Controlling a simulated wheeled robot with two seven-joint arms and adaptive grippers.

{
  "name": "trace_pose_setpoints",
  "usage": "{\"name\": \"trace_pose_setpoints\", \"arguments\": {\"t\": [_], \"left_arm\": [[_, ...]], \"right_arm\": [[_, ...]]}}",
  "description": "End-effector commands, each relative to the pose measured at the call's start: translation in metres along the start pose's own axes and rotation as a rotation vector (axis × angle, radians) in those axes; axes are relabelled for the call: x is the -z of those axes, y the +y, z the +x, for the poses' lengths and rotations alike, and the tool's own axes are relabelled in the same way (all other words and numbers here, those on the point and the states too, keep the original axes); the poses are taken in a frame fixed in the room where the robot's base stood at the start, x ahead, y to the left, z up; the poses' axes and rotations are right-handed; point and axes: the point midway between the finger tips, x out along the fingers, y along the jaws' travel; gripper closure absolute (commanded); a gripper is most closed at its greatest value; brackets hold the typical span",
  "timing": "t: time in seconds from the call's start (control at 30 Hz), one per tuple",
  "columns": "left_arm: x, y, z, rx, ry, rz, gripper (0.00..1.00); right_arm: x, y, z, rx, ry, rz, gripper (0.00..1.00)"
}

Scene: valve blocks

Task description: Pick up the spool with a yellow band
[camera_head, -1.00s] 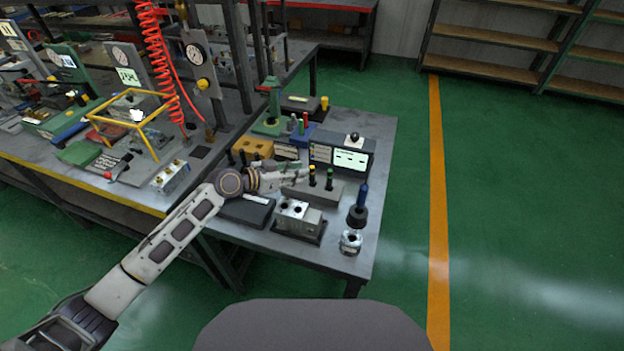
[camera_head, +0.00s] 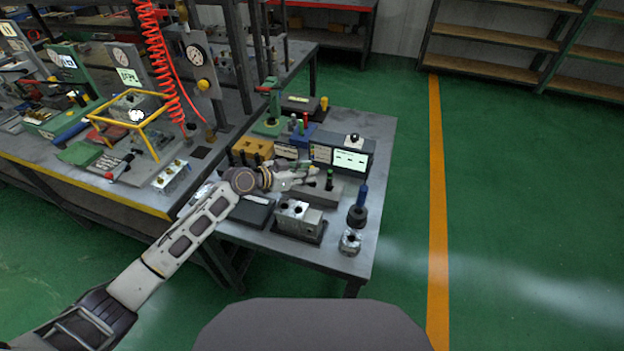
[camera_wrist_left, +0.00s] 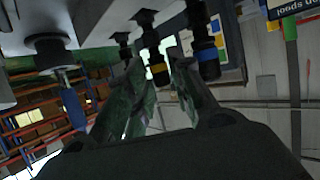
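The spool with a yellow band is a dark, thin cylinder. In the left wrist view the spool (camera_wrist_left: 157,66) shows between the fingertips of my left gripper (camera_wrist_left: 156,82), with gaps visible beside it. That view looks upside down. In the head view my left gripper (camera_head: 306,175) is at the grey spool block (camera_head: 327,193) and mostly hides the yellow-banded spool. My right gripper is not in view.
A metal valve block (camera_head: 298,218) stands in front of the gripper. A blue-handled tool in a black base (camera_head: 357,214) and a metal fitting (camera_head: 350,241) are to the right. A grey box with a lit panel (camera_head: 345,155) is behind.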

Motion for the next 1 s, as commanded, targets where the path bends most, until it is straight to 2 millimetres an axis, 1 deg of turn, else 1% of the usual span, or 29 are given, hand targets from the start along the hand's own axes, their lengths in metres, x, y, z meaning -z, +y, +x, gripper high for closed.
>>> {"name": "trace_pose_setpoints", "arguments": {"t": [0.03,0.1,0.3,0.6,0.83,0.87,1.0], "left_arm": [[0.003,0.0,0.005,0.0,0.001,0.0,0.77],[0.002,0.0,0.011,0.0,0.001,-0.002,0.77],[0.001,0.0,0.024,0.001,0.001,-0.001,0.77],[0.001,0.0,0.026,0.001,0.0,0.0,0.77],[0.001,0.0,0.026,0.001,0.0,0.0,0.77],[0.001,0.0,0.025,0.001,0.0,-0.001,0.8],[0.001,0.0,0.025,0.001,0.0,-0.001,0.98]], "right_arm": [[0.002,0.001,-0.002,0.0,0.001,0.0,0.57],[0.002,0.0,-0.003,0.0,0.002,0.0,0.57],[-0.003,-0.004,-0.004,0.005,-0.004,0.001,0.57],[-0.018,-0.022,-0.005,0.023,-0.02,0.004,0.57],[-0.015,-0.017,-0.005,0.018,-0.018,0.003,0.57],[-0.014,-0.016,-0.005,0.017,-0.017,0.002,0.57],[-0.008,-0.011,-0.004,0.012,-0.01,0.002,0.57]]}}
